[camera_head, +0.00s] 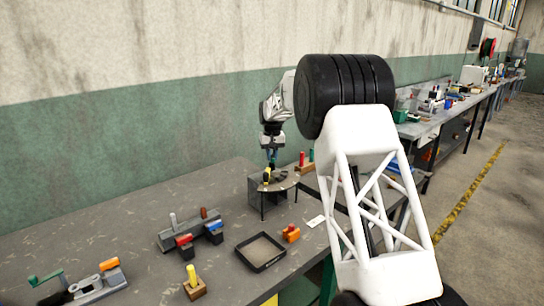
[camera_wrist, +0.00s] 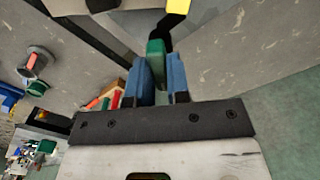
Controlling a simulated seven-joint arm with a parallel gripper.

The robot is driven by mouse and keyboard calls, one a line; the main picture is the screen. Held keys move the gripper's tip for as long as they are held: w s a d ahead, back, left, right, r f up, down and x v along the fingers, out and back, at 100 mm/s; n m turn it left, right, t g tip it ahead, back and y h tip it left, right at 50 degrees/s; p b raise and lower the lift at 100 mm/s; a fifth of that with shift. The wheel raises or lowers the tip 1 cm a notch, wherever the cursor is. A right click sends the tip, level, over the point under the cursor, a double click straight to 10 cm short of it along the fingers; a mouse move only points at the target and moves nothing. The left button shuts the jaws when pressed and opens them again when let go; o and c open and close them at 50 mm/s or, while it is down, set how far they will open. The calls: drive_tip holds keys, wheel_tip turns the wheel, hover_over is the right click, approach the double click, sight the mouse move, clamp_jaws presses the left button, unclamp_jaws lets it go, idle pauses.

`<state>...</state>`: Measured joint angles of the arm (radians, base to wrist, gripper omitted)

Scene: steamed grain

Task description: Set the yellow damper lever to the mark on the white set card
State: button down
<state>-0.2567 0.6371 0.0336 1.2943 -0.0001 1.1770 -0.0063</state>
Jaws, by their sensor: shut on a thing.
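In the head view my gripper (camera_head: 271,158) is small above the plate. A small white card (camera_head: 316,221), likely the set card, lies on the table; its mark is too small to read.
Red and green handles on a wooden block (camera_head: 304,167) stand just right of the stand. A black-rimmed tray (camera_head: 261,266), an orange block (camera_head: 291,234), a yellow-topped block (camera_head: 194,285) and a lever fixture (camera_head: 190,230) occupy the front. The table's left back is clear.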

drive_tip(key=m, duration=0.5)
drive_tip(key=shift+r+m, duration=0.1)
drive_tip(key=shift+m, duration=0.2)
drive_tip(key=m, duration=0.5)
drive_tip(key=shift+m, duration=0.3)
drive_tip(key=shift+a, duration=0.1)
drive_tip(key=shift+a+n, duration=0.1)
drive_tip(key=shift+n, duration=0.3)
drive_tip(key=shift+a+r, duration=0.1)
drive_tip(key=shift+a, duration=0.25)
idle(0.7)
drive_tip(key=c, duration=1.1)
unclamp_jaws()
drive_tip(key=shift+d, duration=0.2)
